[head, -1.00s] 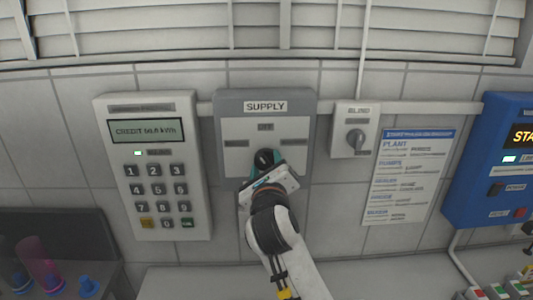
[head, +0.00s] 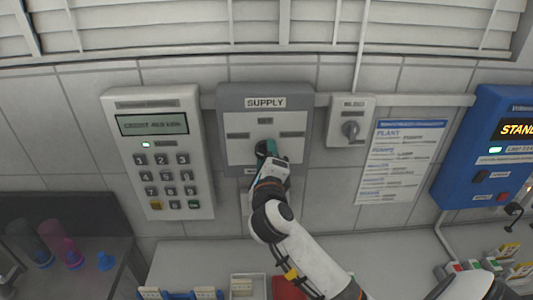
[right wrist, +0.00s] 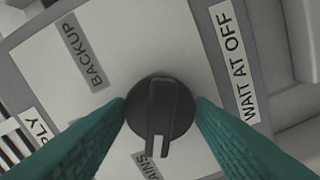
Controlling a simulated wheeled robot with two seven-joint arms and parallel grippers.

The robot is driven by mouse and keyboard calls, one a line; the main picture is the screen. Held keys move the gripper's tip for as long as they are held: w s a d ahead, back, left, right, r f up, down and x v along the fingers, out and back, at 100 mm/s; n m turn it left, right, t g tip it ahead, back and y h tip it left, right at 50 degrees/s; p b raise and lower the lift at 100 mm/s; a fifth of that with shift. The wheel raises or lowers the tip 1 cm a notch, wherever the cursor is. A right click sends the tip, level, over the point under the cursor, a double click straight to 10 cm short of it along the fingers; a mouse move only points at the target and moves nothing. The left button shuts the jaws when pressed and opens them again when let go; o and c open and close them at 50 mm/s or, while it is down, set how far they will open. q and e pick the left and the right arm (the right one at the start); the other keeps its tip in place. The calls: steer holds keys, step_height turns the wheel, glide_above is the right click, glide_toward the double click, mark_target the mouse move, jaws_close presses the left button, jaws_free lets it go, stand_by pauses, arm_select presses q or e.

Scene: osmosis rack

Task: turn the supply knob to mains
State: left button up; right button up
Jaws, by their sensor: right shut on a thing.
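The grey supply panel (head: 225,158) is on the wall, with a SUPPLY label at its top and small labels left, above and right of its knob. The black supply knob (right wrist: 160,110) fills the middle of the right wrist view. Its white pointer mark points down, toward the partly cut-off MAINS label (right wrist: 150,166). The BACKUP label (right wrist: 82,64) lies up and left of the knob. My right gripper (right wrist: 161,108) is shut on the knob, with one teal finger on each side. In the head view it (head: 266,150) covers most of the knob. My left gripper is out of view.
A keypad meter (head: 122,190) is left of the panel. A blue unit (head: 470,180) is at the far right. Pink and blue items stand on the dark shelf at lower left.

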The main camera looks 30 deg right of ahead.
steer(key=shift+f, duration=0.1)
steer(key=o, duration=1)
steer(key=shift+a, duration=0.1)
steer(key=b+v, duration=0.2)
steer(key=v, duration=1)
